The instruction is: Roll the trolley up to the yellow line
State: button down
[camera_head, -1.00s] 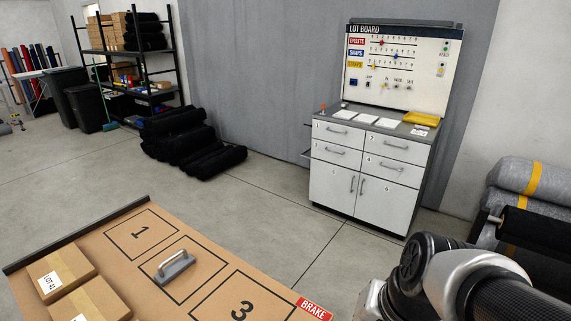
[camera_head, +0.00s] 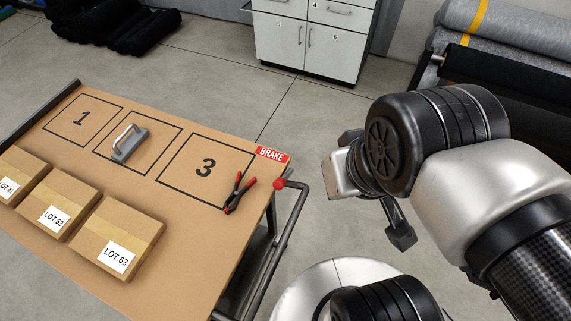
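The trolley (camera_head: 190,220) has a brown top with a dark edge strip on its left end and outlined squares, of which 1 and 3 show their numbers. At its right end are a red BRAKE label (camera_head: 273,154) and a dark metal bar (camera_head: 293,222) with a red knob (camera_head: 280,184). My gripper (camera_head: 400,236) shows only in part, as a black finger-like piece below my wrist. It is to the right of the bar and apart from it in the picture; whether it is open is unclear. No yellow line shows on the visible floor.
On the trolley lie LOT boxes (camera_head: 117,236), a grey block with a handle (camera_head: 129,143) and red-handled pliers (camera_head: 239,192). Behind stand a white cabinet (camera_head: 310,38), black rolls (camera_head: 140,30) and grey rolls (camera_head: 510,35). Floor between trolley and cabinet is clear.

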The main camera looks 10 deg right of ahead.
aim_at(182, 176)
jog(key=u, duration=1.5)
